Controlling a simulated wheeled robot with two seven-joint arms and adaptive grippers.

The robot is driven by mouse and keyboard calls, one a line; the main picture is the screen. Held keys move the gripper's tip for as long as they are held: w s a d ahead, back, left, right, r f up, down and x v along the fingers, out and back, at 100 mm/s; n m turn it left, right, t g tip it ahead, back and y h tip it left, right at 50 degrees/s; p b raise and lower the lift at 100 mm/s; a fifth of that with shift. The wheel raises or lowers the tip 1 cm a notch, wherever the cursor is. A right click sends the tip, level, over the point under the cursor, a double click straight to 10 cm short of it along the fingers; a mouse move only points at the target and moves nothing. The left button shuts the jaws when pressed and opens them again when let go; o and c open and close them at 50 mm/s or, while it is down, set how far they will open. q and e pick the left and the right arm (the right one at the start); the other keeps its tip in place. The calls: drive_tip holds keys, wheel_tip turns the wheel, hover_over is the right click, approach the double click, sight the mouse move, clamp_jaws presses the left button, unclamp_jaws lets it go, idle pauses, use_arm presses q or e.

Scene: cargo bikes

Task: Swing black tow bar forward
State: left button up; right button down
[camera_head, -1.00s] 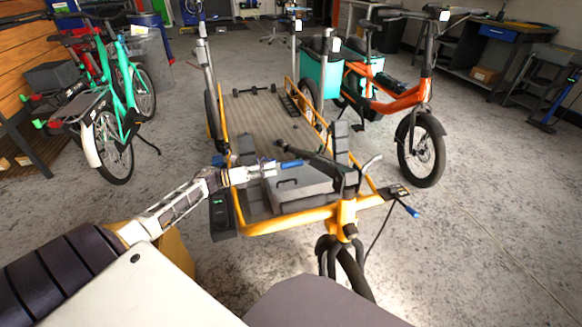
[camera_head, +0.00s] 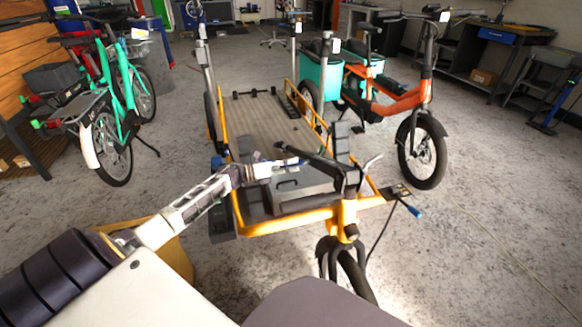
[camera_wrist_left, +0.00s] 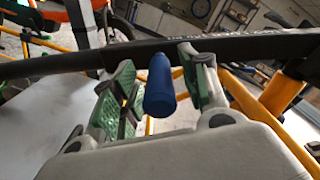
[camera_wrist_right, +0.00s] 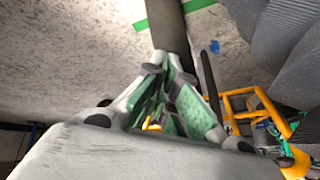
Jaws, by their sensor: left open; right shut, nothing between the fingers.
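The black tow bar (camera_head: 322,163) extends left from the yellow front post of the cargo bike frame, above its deck. In the left wrist view the bar (camera_wrist_left: 75,62) runs across the picture, with a blue grip (camera_wrist_left: 160,85) pointing toward the camera. My left gripper (camera_head: 288,164) is at the blue grip, near the bar's free end. Its fingers (camera_wrist_left: 155,88) are open, one on each side of the grip. I cannot tell whether they touch it. My right gripper (camera_wrist_right: 172,82) is shut and empty, seen only in its wrist view, over the floor.
The yellow cargo frame (camera_head: 290,222) has a grey case (camera_head: 300,190) under the bar. An orange bike (camera_head: 400,100) stands at the right and a green bike (camera_head: 120,105) at the left. Open floor (camera_head: 480,230) lies to the right.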

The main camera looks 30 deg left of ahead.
use_arm(q)
drive_tip(key=shift+w+d, duration=0.1)
drive_tip(key=shift+w, duration=0.05)
clamp_jaws()
idle(0.4)
